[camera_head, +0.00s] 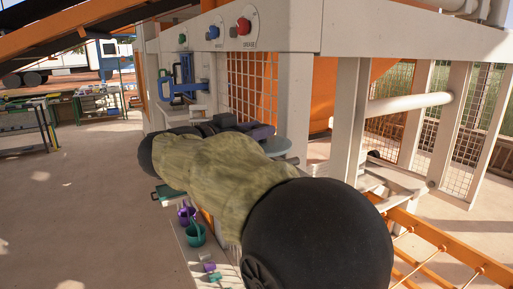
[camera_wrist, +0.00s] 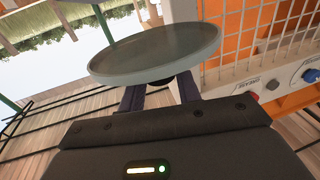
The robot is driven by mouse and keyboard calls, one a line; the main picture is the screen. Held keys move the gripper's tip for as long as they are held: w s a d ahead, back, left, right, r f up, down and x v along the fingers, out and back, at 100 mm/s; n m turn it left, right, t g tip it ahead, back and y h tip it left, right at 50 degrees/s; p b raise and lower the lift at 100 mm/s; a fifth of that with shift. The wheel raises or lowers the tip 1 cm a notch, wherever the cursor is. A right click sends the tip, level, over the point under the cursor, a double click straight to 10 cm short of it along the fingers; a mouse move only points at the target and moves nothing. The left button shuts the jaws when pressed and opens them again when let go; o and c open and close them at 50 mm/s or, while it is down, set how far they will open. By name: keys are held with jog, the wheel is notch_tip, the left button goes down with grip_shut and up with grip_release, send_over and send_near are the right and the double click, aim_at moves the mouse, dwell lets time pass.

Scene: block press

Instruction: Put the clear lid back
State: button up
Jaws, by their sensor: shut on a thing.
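The clear lid (camera_wrist: 155,52) is a round, greyish see-through disc that fills the upper middle of the wrist view. My gripper (camera_wrist: 160,92) is shut on a dark part beneath the lid and holds it in front of its fingers. In the head view, a grey disc edge that looks like the lid (camera_head: 285,148) shows beside my gripper (camera_head: 240,127), partly hidden behind my arm. My arm covers much of the area below it. I cannot make out which vessel the lid belongs to.
A blue press (camera_head: 183,80) is beyond. A purple cup (camera_head: 187,214) and a green cup (camera_head: 195,235) are below. Open floor lies left.

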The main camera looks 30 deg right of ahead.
jog(key=shift+w+f+p, duration=0.15)
jog(key=shift+f+p, duration=0.3)
jog(key=shift+f, duration=1.65)
jog(key=o, duration=1)
jog(key=shift+a, duration=0.1)
